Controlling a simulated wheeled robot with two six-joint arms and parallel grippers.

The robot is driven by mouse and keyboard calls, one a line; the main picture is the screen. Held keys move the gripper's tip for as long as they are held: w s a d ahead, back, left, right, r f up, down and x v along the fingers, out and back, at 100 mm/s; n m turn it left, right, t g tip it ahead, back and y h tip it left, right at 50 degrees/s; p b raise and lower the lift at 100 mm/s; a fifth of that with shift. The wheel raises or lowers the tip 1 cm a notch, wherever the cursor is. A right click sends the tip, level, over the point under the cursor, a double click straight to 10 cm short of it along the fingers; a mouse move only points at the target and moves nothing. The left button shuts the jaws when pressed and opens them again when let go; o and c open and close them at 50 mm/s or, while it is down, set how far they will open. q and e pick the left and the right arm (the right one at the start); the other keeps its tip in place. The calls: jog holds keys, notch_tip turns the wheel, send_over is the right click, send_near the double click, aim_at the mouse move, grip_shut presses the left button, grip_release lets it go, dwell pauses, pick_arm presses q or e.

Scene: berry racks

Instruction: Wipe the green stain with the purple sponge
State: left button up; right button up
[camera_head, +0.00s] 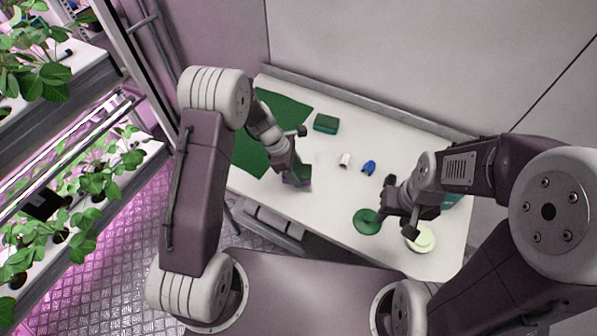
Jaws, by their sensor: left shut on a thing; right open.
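My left gripper (293,172) is shut on a small block, the purple sponge (299,182), which shows purple low down and green on top. It is over the left part of the white table, just right of the green mat; whether the sponge touches the table is unclear. A round green patch (367,222) lies near the table's front edge, to the right of the sponge. I cannot tell whether it is a stain or a flat dish. No other green stain is clear. My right gripper (408,218) is open and empty, right of the round green patch.
A dark green mat (281,111) covers the table's left end. A green block (326,123) lies at the back. A white item (344,159) and a blue item (369,167) lie mid-table. A pale round dish (422,240) is under my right gripper. Plant racks (85,190) stand left.

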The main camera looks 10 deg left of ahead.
pick_arm(q)
jog(key=p+v, duration=0.2)
jog(key=shift+w+d+r, duration=0.1)
jog(key=shift+r, duration=0.35)
jog(key=shift+r+p, duration=0.3)
jog(key=shift+p, duration=0.05)
jog(key=shift+d+r, duration=0.15)
jog(key=shift+r, duration=0.1)
jog(key=shift+f, duration=0.1)
